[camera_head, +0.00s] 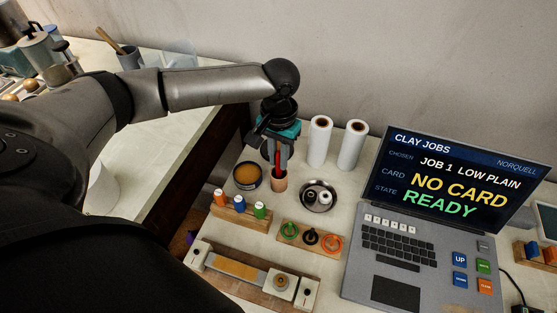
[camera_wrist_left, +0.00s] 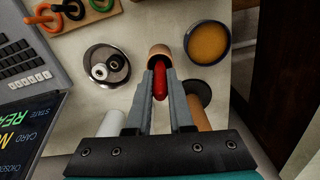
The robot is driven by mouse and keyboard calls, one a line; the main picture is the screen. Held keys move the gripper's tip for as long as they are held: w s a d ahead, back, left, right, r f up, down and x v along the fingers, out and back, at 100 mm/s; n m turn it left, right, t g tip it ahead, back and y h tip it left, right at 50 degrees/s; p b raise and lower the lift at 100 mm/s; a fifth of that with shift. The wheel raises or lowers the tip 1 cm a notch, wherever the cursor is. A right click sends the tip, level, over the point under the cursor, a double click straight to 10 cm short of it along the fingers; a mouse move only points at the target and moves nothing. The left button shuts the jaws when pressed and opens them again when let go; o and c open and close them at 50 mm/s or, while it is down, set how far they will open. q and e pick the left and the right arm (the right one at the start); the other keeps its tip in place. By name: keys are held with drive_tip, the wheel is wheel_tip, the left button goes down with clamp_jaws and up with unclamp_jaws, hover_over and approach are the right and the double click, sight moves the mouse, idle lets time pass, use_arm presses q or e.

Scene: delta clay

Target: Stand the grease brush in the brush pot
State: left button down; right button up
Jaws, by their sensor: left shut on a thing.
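The grease brush shows as a red handle (camera_head: 277,157), also seen in the left wrist view (camera_wrist_left: 160,82). My left gripper (camera_head: 278,160) points down and is shut on it; in the left wrist view its fingers (camera_wrist_left: 160,80) lie on both sides of the red handle. The brush pot (camera_head: 279,184) is a small tan cup directly below the gripper, and its rim shows past the fingertips in the left wrist view (camera_wrist_left: 159,51). The brush's lower end is at the pot's mouth; I cannot tell how deep it sits. My right gripper is out of view.
A round tin of tan grease (camera_head: 247,175) stands just left of the pot, and a metal dish (camera_head: 318,196) to its right. White rolls (camera_head: 320,141) stand behind. A rack with coloured rings (camera_head: 310,239) and a laptop (camera_head: 410,247) lie nearer and right.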

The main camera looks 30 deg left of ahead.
use_arm(q)
drive_tip(key=shift+f, duration=0.15)
drive_tip(key=c, duration=1.3)
unclamp_jaws()
drive_tip(key=shift+f, duration=0.1)
drive_tip(key=o, duration=0.5)
drive_tip(key=shift+r, duration=0.2)
wheel_tip(320, 180, up, 11)
drive_tip(key=p, duration=0.3)
drive_tip(key=shift+w+f, duration=0.1)
drive_tip(key=shift+r+p, duration=0.4)
drive_tip(key=shift+r, duration=0.2)
